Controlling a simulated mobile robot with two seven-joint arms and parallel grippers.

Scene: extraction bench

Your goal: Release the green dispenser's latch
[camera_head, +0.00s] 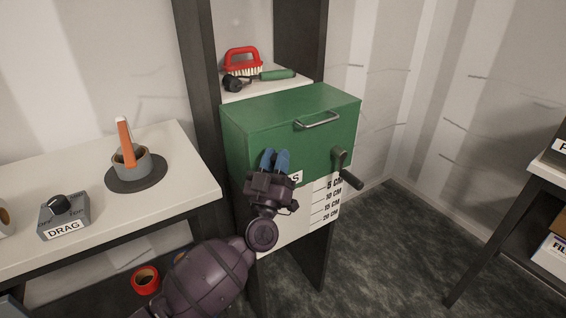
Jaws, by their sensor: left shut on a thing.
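A white label ending in "S" (296,178) is partly covered by my gripper. My right gripper is not in view.
Below the dispenser hangs a white panel (325,202) with centimetre marks. A shelf behind holds a red brush (243,62) and a green-handled tool (275,75). The left bench carries a grey "DRAG" box (64,216) and a grey cup (131,163).

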